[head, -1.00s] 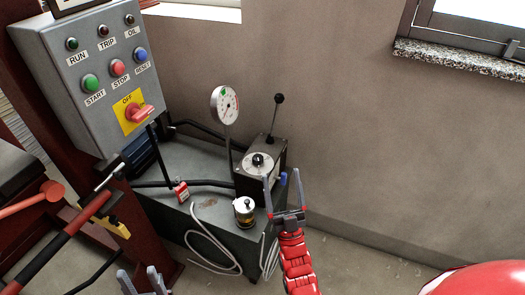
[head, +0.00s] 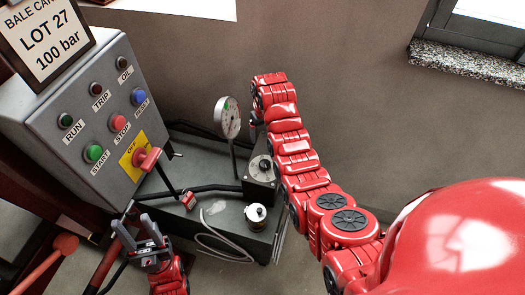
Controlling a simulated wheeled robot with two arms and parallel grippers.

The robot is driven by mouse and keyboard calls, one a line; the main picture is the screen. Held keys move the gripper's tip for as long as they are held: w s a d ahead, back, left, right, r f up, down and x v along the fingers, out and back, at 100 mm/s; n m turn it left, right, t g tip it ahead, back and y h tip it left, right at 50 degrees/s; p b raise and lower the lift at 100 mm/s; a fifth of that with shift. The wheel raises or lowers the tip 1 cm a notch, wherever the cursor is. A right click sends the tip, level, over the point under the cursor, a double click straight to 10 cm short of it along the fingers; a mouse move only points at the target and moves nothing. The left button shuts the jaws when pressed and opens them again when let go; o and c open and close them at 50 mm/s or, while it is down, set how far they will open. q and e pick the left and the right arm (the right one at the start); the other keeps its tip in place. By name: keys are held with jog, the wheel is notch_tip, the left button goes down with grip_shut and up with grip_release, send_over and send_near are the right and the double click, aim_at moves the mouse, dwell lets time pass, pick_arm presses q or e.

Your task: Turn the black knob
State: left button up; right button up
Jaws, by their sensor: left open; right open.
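The black knob (head: 264,164) sits on a pale round dial on top of a dark box (head: 259,190). The box stands on the grey bench, its right side partly covered by my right arm. My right arm reaches up past the box and bends over at its far end. My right gripper (head: 256,122) hangs there above and behind the knob, apart from it in the picture. It is open, but its fingers are mostly hidden by the arm. My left gripper (head: 147,234) is open and empty, at the lower left, in front of the bench.
A round gauge (head: 228,118) on a thin stem stands just left of the box. A small cup-like part (head: 256,214) and a red padlock (head: 189,201) are on the bench. A grey control cabinet (head: 70,128) with a red switch handle (head: 149,160) stands left. The wall behind is clear.

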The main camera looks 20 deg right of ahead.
jog(key=s+r, duration=0.1)
jog(key=r, duration=0.1)
jog(key=g+b, duration=0.1)
jog(key=b, duration=0.1)
send_over(265, 163)
notch_tip(265, 163, down, 11)
jog(key=shift+s+r, duration=0.1)
notch_tip(265, 163, down, 5)
jog(key=shift+b, duration=0.45)
jog(key=shift+f+b, duration=0.45)
jog(key=shift+f, duration=0.4)
grip_shut()
